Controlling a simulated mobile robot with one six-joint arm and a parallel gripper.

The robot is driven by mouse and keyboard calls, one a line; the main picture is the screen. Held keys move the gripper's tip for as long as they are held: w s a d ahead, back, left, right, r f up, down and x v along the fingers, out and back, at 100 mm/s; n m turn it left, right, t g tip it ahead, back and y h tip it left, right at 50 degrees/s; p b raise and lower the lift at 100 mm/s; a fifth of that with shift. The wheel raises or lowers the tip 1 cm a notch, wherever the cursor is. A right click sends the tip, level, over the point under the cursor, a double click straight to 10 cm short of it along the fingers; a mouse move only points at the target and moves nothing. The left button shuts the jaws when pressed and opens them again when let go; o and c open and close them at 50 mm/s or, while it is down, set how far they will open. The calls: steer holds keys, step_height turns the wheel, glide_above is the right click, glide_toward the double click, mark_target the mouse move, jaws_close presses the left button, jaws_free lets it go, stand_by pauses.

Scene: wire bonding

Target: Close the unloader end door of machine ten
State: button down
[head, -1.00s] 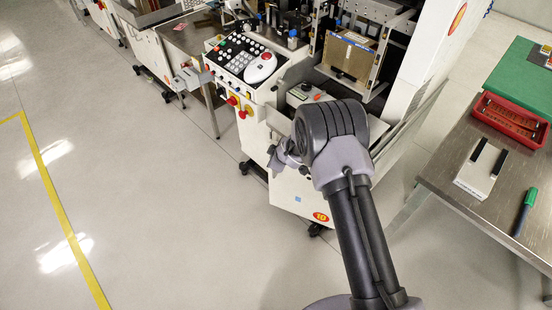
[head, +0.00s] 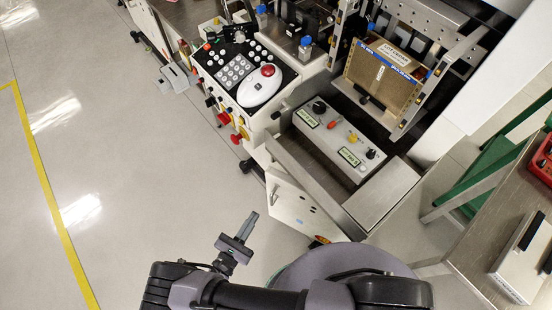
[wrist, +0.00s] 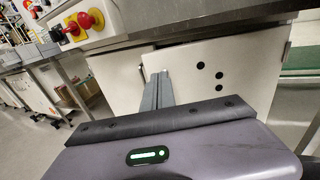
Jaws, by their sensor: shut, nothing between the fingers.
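Machine ten fills the upper right of the head view, its red-orange number badge (head: 320,240) partly hidden by my arm. A white door panel (head: 290,203) low on its near end stands at an angle to the body; I cannot tell how far it is open. In the wrist view a white panel (wrist: 245,68) with several dark round holes is ahead, with a dark gap along its top edge. My gripper (head: 250,222) is shut and empty, left of the white panel in the head view. In the wrist view its fingertips (wrist: 159,76) overlap the panel; contact is unclear.
The control panel (head: 240,70) with its red button juts out above. A metal-edged tray with a switch box (head: 338,140) sits over the white panel. A steel table (head: 490,225) stands at the right. Floor on the left is clear, with a yellow line (head: 45,185).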

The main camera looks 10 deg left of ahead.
mark_target(277, 180)
steer(key=b+x, duration=0.2)
steer(key=x, duration=1)
steer(key=shift+d+r+b, duration=0.15)
steer(key=shift+b, duration=0.15)
steer(key=shift+w+d+r, duration=0.1)
steer(key=shift+w, duration=0.35)
